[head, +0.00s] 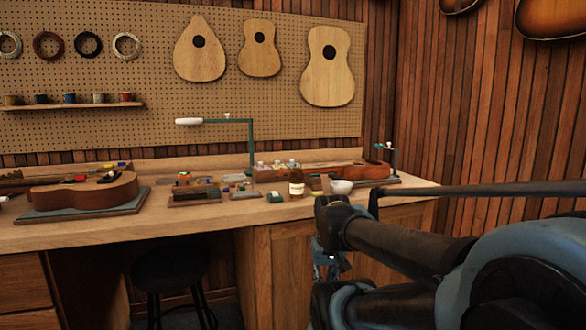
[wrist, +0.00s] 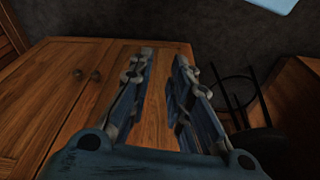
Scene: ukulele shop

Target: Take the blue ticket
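I cannot make out a blue ticket for certain in either view. A pale blue flat shape (wrist: 274,4) is cut off by the top right edge of the wrist view; I cannot tell what it is. My gripper (wrist: 164,58) is open, with an empty gap between its two blue-sided fingers. In the head view my gripper (head: 326,266) hangs below the bench top, in front of the cabinet, partly hidden by my arm.
The wooden workbench (head: 165,226) holds a guitar body (head: 85,192), small blocks, a jar (head: 296,189), a white bowl (head: 341,187) and a lamp (head: 250,148). A dark stool (head: 168,268) stands underneath. Cabinet doors (wrist: 75,95) are close to my gripper.

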